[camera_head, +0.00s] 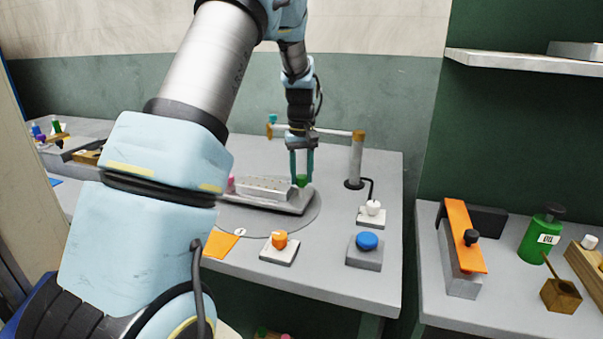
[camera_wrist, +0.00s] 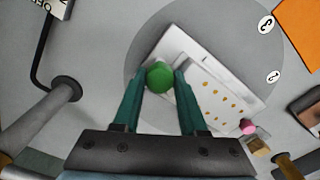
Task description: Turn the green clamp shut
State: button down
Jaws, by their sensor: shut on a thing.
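The green clamp (camera_wrist: 159,76) is a round green knob at one end of a pale block mould (camera_head: 262,188) on the press table. It also shows in the head view (camera_head: 301,181), partly behind my fingers. My gripper (camera_head: 301,180) points down with its teal fingers on either side of the green knob. In the wrist view my gripper (camera_wrist: 164,78) is shut on the knob, one fingertip at each side. A pink knob (camera_wrist: 248,127) sits at the mould's other end. The mould has rows of small orange-yellow dots on its top.
The mould lies on a round grey turntable (camera_head: 309,213). A post (camera_head: 356,160) with a crossbar stands behind right. An orange button (camera_head: 279,239), a blue button (camera_head: 367,241), a white knob (camera_head: 373,208) and an orange sheet (camera_head: 221,244) lie around it. The right bench holds a green bottle (camera_head: 541,239).

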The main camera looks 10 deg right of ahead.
aim_at(301, 176)
jog(key=n+p, duration=0.1)
jog(key=n, duration=0.4)
dwell(0.5)
jog(key=shift+c, duration=2.2)
grip_release()
jog(key=shift+r, duration=0.1)
notch_tip(301, 176, up, 11)
jog(key=b, duration=0.2)
jog(key=shift+f, duration=0.2)
